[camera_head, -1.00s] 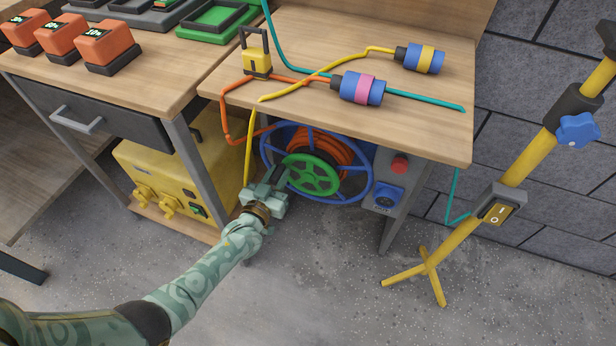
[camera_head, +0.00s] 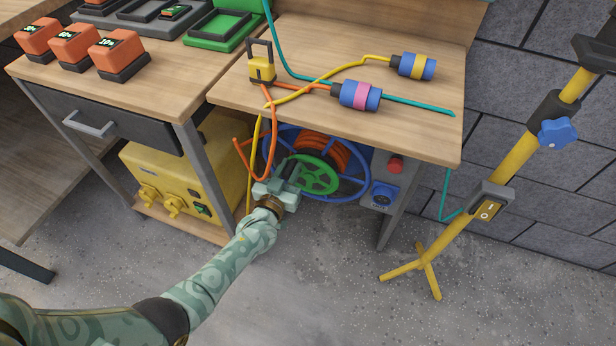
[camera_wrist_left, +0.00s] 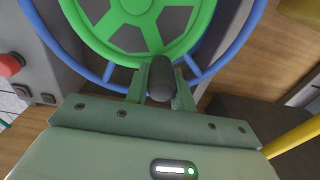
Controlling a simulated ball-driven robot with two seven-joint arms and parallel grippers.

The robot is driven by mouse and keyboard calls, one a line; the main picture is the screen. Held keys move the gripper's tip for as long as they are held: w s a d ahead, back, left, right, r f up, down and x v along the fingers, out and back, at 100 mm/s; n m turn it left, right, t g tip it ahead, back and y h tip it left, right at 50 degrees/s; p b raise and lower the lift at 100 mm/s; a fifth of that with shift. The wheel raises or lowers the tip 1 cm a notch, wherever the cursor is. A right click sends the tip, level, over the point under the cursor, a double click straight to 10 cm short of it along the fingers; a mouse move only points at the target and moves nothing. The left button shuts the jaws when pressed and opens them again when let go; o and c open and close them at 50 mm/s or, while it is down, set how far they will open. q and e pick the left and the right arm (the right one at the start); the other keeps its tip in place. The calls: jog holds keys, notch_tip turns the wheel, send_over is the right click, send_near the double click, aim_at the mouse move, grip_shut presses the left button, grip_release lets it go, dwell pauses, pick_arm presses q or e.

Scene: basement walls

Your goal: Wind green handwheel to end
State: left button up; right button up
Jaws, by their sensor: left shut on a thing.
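The green handwheel (camera_head: 316,177) sits at the centre of a blue-rimmed reel (camera_head: 352,192) under the right-hand bench. Orange cable (camera_head: 330,150) is wound on the reel behind it. My left gripper (camera_head: 287,177) is at the handwheel's left side. In the left wrist view my left gripper (camera_wrist_left: 160,90) is shut on the wheel's dark handle (camera_wrist_left: 161,78), one finger on each side of it. The green wheel (camera_wrist_left: 140,20) shows there only in its near part. My right gripper is not in view.
A yellow box (camera_head: 180,175) stands left of the reel, close to my arm. A grey panel with a red button (camera_head: 394,166) is at its right. The orange cable (camera_head: 270,160) hangs down near my gripper. A yellow stand (camera_head: 513,165) stands on the right; the floor between is clear.

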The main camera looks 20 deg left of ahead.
aim_at(312, 162)
pick_arm(q)
jog(key=d, duration=0.3)
jog(key=shift+s+d+f, duration=0.1)
jog(key=shift+s+f, duration=0.15)
jog(key=shift+f, duration=0.05)
jog(key=shift+w+d+r, duration=0.15)
jog(key=shift+d+r, duration=0.25)
jog(key=shift+d, duration=0.3)
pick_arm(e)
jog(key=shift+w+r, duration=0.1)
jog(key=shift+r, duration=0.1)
pick_arm(q)
jog(key=o, duration=0.9)
jog(key=shift+d+r, duration=0.15)
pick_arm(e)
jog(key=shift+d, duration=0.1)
